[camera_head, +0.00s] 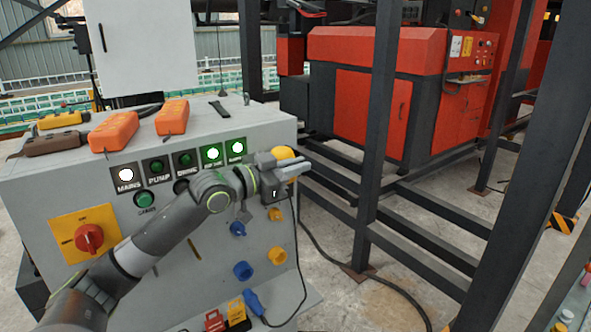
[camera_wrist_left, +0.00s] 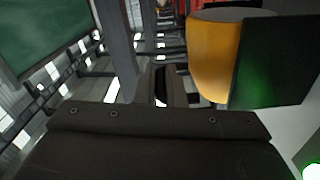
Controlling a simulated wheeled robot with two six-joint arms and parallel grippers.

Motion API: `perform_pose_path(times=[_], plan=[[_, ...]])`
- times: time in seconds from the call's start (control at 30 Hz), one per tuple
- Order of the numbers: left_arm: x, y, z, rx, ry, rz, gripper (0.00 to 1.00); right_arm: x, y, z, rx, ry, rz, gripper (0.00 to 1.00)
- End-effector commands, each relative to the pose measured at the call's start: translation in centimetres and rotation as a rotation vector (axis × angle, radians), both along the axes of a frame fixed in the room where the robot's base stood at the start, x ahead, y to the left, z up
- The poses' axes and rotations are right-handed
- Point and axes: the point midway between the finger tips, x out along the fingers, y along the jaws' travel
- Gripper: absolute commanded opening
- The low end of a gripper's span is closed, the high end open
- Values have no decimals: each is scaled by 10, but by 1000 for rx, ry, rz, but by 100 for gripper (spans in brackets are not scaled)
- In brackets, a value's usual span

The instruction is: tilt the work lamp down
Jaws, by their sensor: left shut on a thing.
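My left gripper (camera_head: 290,170) is at the right end of the grey control cabinet's front. It is shut on a part that I take to be the work lamp's, mostly hidden by the jaws. A rounded yellow piece (camera_head: 283,153), perhaps part of the lamp, shows just behind the jaws. It fills the upper right of the left wrist view as a yellow cylinder (camera_wrist_left: 220,60) with a grey end. Its tilt cannot be told. My right gripper is not in view.
The grey cabinet (camera_head: 270,125) carries lit indicators, a red rotary switch (camera_head: 89,238) and blue sockets. Orange tools (camera_head: 114,131) lie on top. A small grey box (camera_head: 276,190) marked "I" is close below my gripper. Dark steel posts (camera_head: 376,130) stand to the right.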

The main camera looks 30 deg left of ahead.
Motion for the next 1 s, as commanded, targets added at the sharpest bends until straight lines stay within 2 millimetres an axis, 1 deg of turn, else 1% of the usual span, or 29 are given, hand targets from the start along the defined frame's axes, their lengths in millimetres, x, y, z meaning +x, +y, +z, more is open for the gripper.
perform_pose_path(times=[0.47,0.5,0.57,0.87,1.0], plan=[[0,0,-2,15,-3,0,0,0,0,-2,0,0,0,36],[0,0,-2,15,-3,0,10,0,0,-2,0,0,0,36],[0,0,-2,15,-3,0,18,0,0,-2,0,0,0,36],[-1,0,-1,15,-5,0,18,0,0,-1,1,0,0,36],[-7,4,-1,18,-4,4,18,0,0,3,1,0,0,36]])
